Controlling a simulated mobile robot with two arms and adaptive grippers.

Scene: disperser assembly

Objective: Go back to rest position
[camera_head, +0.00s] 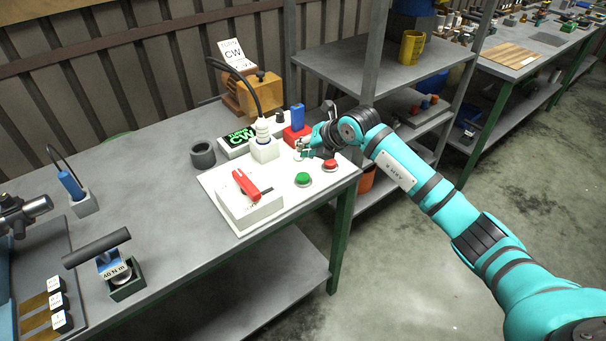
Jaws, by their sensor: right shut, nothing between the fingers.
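My right arm, teal with black bands, reaches in from the lower right. My right gripper (306,148) is over the right end of the workbench (165,185), just behind the red and green push buttons. It is small in the picture, and its fingers look shut with nothing held. I cannot tell whether it touches anything. The red button (330,164) and the green button (303,179) sit on a white panel (225,181).
A grey shelf (340,68) rises behind. Open floor (410,270) lies right of the bench.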

